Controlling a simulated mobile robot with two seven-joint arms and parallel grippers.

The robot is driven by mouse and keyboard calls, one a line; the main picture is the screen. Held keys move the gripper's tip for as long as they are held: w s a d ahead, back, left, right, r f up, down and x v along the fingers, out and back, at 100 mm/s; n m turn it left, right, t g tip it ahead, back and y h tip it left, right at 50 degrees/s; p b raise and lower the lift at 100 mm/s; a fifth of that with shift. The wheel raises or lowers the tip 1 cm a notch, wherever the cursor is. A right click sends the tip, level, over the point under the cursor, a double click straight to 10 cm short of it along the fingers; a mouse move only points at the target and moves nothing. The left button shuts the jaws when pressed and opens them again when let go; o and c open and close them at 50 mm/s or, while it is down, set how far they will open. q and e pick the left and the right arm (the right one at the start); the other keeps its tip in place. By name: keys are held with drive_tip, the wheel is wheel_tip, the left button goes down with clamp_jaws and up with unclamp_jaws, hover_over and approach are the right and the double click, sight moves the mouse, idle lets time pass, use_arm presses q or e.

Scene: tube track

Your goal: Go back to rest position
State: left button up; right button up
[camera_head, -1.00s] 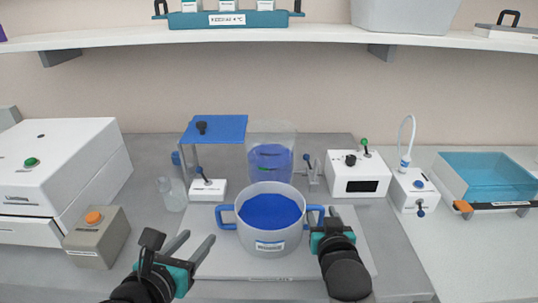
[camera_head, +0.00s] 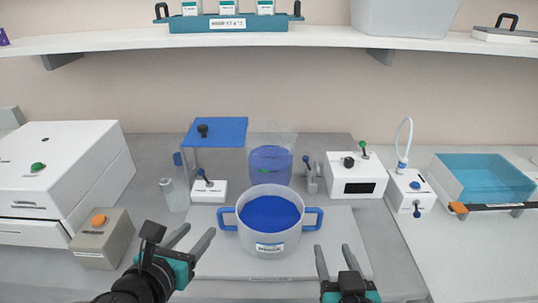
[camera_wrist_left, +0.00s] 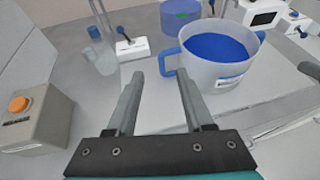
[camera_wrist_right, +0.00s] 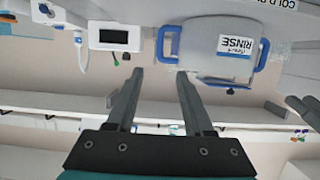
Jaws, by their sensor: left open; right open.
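My left gripper (camera_head: 190,241) is open and empty, in front and to the left of the pot in the head view. It also shows in the left wrist view (camera_wrist_left: 159,82). My right gripper (camera_head: 335,258) is open and empty, at the front right, apart from the pot's right handle. It also shows in the right wrist view (camera_wrist_right: 160,72). A grey pot with blue handles and blue contents (camera_head: 268,243) stands upright on a light mat (camera_head: 345,262) between the grippers. Its label reads RINSE in the right wrist view (camera_wrist_right: 236,46).
A grey box with an orange button (camera_head: 103,241) and a white cabinet (camera_head: 90,160) stand left. A clear bottle (camera_head: 175,196) and a blue-topped stand (camera_head: 215,130) are behind. A white device (camera_head: 357,177) and a teal bath (camera_head: 483,178) stand right. A shelf (camera_head: 320,38) runs above.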

drive_tip(key=shift+s+r, duration=0.15)
drive_tip(key=shift+s, duration=0.35)
